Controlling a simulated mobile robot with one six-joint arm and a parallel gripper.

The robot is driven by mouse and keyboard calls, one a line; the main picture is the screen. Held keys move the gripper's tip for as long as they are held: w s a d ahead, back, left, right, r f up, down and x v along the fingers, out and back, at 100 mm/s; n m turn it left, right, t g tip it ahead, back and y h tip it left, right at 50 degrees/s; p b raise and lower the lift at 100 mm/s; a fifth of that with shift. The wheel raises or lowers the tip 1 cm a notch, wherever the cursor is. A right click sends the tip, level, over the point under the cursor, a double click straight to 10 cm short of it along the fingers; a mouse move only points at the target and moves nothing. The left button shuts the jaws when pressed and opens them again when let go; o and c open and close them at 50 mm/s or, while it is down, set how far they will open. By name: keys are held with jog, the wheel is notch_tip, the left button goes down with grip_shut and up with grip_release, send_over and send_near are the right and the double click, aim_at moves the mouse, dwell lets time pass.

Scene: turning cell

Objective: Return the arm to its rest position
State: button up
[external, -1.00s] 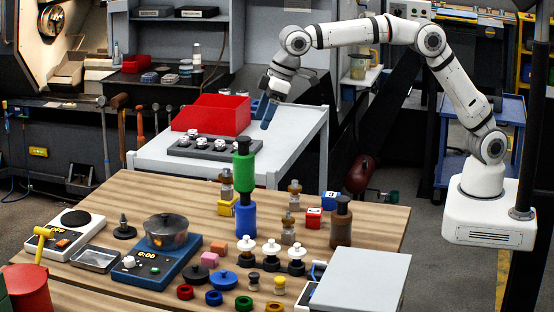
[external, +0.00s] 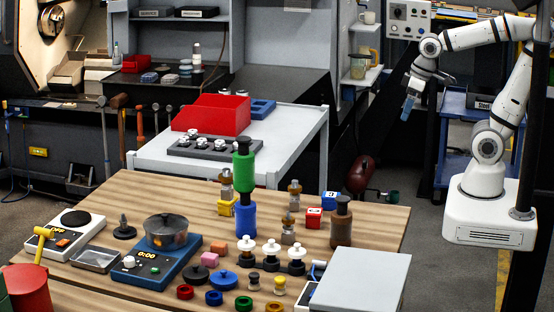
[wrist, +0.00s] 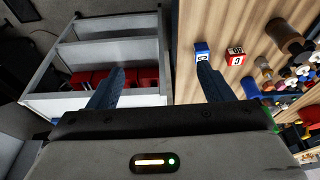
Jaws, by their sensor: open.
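My white arm is drawn back at the right of the external view, over its white base. My gripper (external: 409,106) hangs in the air with its blue fingers pointing down, clear of the wooden table (external: 160,195) and the white cart (external: 300,150). In the wrist view my gripper (wrist: 160,85) shows two blue fingers spread wide apart with nothing between them. It is open and empty.
A red bin (external: 212,114), a blue tray (external: 262,108) and a grey rack (external: 214,147) stand on the cart. The table holds stacked cylinders, knobs, cubes and a hot plate (external: 155,266). A blue trolley (external: 455,165) and a dark post (external: 527,110) are near my arm.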

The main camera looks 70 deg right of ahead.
jog(key=shift+s+d+f, duration=0.2)
jog(key=shift+s+f, duration=0.25)
jog(key=shift+s, duration=0.15)
jog(key=shift+s+d+f, duration=0.15)
jog(key=shift+s+f, duration=0.25)
jog(key=shift+s, duration=0.2)
